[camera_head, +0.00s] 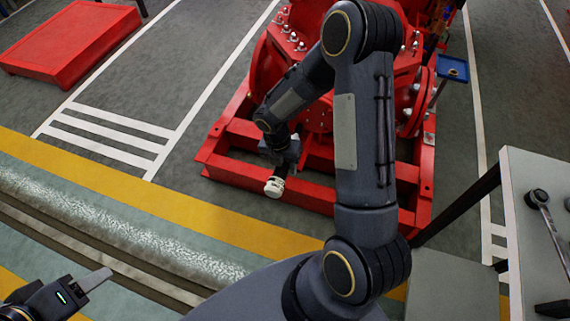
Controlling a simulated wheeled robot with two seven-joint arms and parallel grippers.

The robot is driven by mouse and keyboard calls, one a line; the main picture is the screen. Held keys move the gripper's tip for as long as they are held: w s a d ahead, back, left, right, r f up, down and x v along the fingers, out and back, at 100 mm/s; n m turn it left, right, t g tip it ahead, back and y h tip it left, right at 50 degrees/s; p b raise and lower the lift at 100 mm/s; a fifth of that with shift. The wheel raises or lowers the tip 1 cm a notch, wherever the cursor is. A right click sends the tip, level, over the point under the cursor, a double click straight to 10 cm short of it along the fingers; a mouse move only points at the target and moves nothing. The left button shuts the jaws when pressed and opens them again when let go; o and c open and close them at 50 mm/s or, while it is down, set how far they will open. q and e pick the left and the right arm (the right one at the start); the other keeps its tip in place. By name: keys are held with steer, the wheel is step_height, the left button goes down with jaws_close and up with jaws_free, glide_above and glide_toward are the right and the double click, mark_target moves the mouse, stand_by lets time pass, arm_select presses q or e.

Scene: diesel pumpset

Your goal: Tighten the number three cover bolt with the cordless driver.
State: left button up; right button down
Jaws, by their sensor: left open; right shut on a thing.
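The red pumpset (262,70) stands on a red frame at the top middle, with several pale bolts (293,37) on its upper left part. I cannot tell which bolt is number three. My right gripper (279,160) is low at the front of the frame, shut on a tool with a white round end (274,187). I cannot tell for sure that this is the cordless driver, as most of it is hidden. My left gripper (94,282) is open and empty at the bottom left, away from the pumpset, and only partly in view.
A grey bench (522,175) at the right carries a dark long-handled tool (540,205). A small blue tray (453,67) is beside the pumpset. A red platform (65,45) lies at the top left. The floor between it and the pumpset is clear. My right arm hides part of the pumpset.

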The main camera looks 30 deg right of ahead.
mark_target(279, 170)
steer(key=shift+w+d+r+p, duration=0.1)
steer(key=shift+w+d+p, duration=0.35)
steer(key=shift+w+p, duration=0.05)
stand_by(2.6)
steer(key=shift+s+a+b, duration=0.5)
steer(key=shift+s+a, duration=1.25)
steer(key=shift+a, duration=0.2)
